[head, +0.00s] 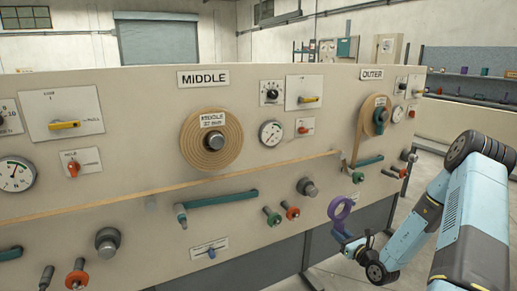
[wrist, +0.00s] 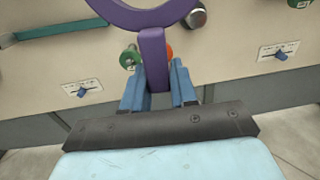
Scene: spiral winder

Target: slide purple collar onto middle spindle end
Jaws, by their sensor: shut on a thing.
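The purple collar (head: 341,219) is a ring with a flat tab, held in the air in front of the panel, right of the middle section. My gripper (head: 347,238) is shut on the tab. In the wrist view the tab of the collar (wrist: 153,50) stands between the two blue fingers (wrist: 156,88), and the ring's upper part is cut off by the frame. A tan coil (head: 195,150) with a MIDDLE label at its centre sits under the MIDDLE sign, left of the collar and apart from it.
Several parts jut from the panel (head: 130,165): a teal lever (head: 222,199), green (head: 272,216) and orange (head: 292,212) knobs, and a grey knob (head: 307,188). A tan strip (head: 130,191) runs along it. The OUTER coil (head: 365,125) is at right. Open floor shows at lower right.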

